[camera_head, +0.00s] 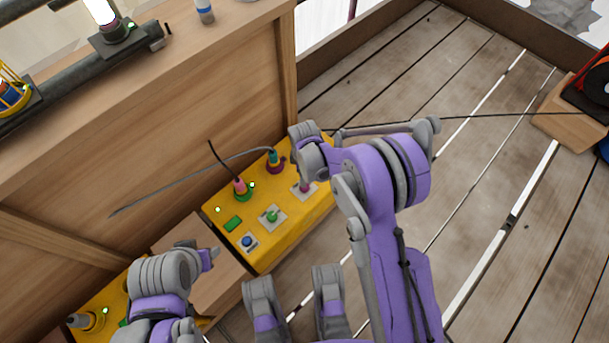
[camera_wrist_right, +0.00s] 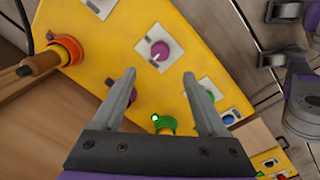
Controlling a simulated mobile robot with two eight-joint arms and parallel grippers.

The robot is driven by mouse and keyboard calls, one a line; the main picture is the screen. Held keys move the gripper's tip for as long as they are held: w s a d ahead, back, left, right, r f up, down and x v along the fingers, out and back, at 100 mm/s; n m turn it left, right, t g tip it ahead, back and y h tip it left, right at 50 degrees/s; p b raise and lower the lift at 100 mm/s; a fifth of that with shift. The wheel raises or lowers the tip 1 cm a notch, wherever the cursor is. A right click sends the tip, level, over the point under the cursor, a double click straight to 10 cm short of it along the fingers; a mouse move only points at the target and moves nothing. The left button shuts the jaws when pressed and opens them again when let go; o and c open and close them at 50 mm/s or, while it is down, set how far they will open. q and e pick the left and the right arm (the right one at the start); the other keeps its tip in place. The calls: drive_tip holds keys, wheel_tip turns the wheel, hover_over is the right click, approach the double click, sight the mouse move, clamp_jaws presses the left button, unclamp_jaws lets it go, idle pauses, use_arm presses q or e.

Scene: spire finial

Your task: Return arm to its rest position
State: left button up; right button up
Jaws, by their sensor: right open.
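My right arm reaches in from the lower right of the head view. Its gripper shows in the right wrist view (camera_wrist_right: 160,84), open, with nothing between its fingers. It faces the yellow control box (camera_head: 214,208), where a purple knob (camera_wrist_right: 159,50) and a green fitting (camera_wrist_right: 164,122) are seen. In the head view the right fingers are hard to make out near the box. My left gripper (camera_head: 208,258) is at the lower left, beside the box's near end. Its fingers are too small and partly hidden to judge.
The box carries a pink plug (camera_head: 240,187), a teal plug (camera_head: 272,157), a green button (camera_head: 270,215) and a blue button (camera_head: 247,241). A wooden wall stands behind it. A wooden block with a dark device (camera_head: 568,125) is at right. Plank floor (camera_head: 480,190) between is largely clear.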

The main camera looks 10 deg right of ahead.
drive_tip(key=shift+r, duration=0.1)
idle(0.5)
drive_tip(key=s+d+r+m+t, duration=0.1)
drive_tip(key=s+d+r+m, duration=0.15)
drive_tip(key=s+r, duration=0.4)
drive_tip(key=s+d+r+m+t, duration=0.1)
drive_tip(key=s+d+r+m, duration=0.2)
drive_tip(key=r, duration=0.7)
drive_tip(key=s+d+r+m+t, duration=0.1)
drive_tip(key=s+r+m, duration=0.1)
drive_tip(key=s+m, duration=0.5)
drive_tip(key=s+d+r+m+t, duration=0.1)
drive_tip(key=s+r+m, duration=0.15)
drive_tip(key=s, duration=0.75)
use_arm(q)
wheel_tip(320, 180, up, 26)
drive_tip(key=w+t+p, duration=0.1)
drive_tip(key=p, duration=2.2)
drive_tip(key=shift+r, duration=0.15)
use_arm(e)
wheel_tip(320, 180, up, 26)
drive_tip(key=w, duration=0.1)
drive_tip(key=shift+w+r+t, duration=0.25)
drive_tip(key=shift+w+t, duration=0.05)
drive_tip(key=shift+t, duration=0.1)
drive_tip(key=shift+s+d, duration=0.1)
